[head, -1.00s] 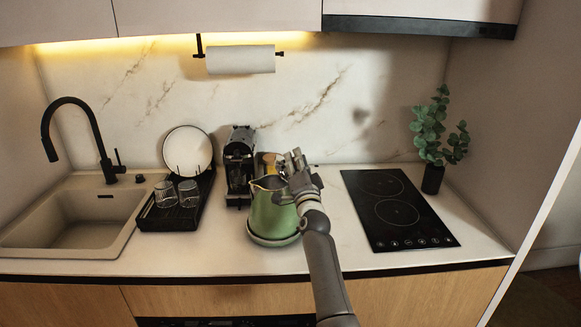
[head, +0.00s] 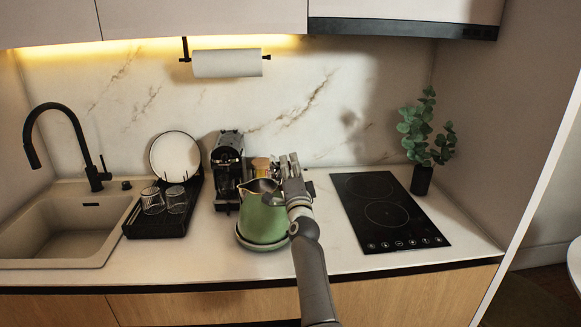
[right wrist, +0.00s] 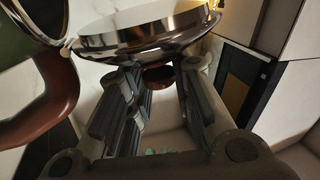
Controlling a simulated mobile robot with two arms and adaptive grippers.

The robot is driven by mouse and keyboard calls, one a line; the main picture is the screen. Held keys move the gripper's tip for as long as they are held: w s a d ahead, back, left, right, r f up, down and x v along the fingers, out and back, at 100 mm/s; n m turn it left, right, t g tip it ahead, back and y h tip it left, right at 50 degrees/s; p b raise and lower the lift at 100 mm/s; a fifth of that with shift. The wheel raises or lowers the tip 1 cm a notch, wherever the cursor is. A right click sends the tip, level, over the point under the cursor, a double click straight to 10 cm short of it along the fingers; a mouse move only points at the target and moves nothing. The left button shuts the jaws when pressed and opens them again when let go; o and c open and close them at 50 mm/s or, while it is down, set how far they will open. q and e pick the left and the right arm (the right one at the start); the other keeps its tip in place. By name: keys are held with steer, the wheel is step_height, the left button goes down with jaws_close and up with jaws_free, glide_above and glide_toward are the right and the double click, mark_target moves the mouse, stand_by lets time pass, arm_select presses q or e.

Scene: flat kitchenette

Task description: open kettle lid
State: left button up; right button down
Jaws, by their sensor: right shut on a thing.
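The green kettle (head: 262,220) stands upright on its round base on the counter. Its top shows uncovered in the head view, with the inside visible. In the right wrist view the kettle (right wrist: 18,45) is at the upper left, with its brown handle (right wrist: 45,105). The shiny metal lid (right wrist: 145,35) is at the top of that view, apart from the kettle's rim. My right gripper (head: 291,168) is beside the kettle's top on the right. Its fingers (right wrist: 160,78) are shut on the lid's brown knob. The head view does not show the lid clearly. My left gripper is out of view.
A black coffee machine (head: 228,165) stands close to the kettle's left. A dish rack (head: 157,225) with glasses and a plate is further left, by the sink (head: 60,228). The black hob (head: 388,212) on the right is clear. A plant (head: 424,135) stands behind it.

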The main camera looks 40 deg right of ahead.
steer(key=c, duration=1.3)
jaws_free()
steer(key=shift+w+a+f, duration=0.1)
steer(key=shift+w, duration=0.05)
steer(key=shift+o, duration=0.2)
steer(key=v, duration=1.2)
steer(key=shift+f, duration=0.1)
